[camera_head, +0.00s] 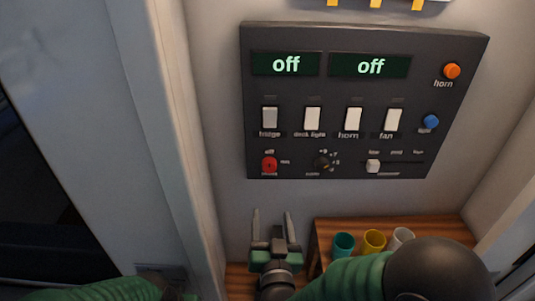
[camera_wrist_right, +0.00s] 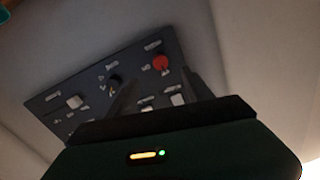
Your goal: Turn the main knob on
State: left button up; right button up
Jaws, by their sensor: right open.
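The red main knob (camera_head: 269,165) sits at the lower left of the dark control panel (camera_head: 345,88) on the wall. It also shows in the right wrist view (camera_wrist_right: 161,63), beyond my fingers. Both displays (camera_head: 286,65) on the panel read "off". My right gripper (camera_head: 272,215) is open and empty, below the panel and under the red knob, with its fingers pointing up towards it. The fingers also show in the right wrist view (camera_wrist_right: 158,85), apart from the knob. My left arm shows at the bottom left of the head view; its gripper is not in view.
A black knob (camera_head: 322,162) and a white slider (camera_head: 373,166) lie right of the red knob. White switches (camera_head: 312,118) run above. A wooden shelf (camera_head: 318,240) with teal (camera_head: 343,244), yellow (camera_head: 374,240) and white cups (camera_head: 403,236) stands below. A wall edge (camera_head: 165,130) is at left.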

jog(key=r, duration=0.1)
jog(key=p, duration=0.2)
send_near(269, 170)
jog(key=w+p, duration=0.3)
jog(key=w, duration=0.4)
jog(key=shift+a, duration=0.2)
jog(key=shift+w+a, duration=0.3)
jog(key=shift+w, duration=0.3)
jog(key=shift+w+d+f, duration=0.1)
jog(key=shift+d, duration=0.1)
jog(key=shift+c, duration=0.2)
jog(key=shift+d, duration=0.15)
jog(key=c, duration=0.5)
grip_shut()
pick_arm(q)
jog(key=w+v, duration=0.1)
jog(key=v, duration=0.5)
jog(key=shift+s+d, duration=0.2)
jog(key=shift+s, duration=0.1)
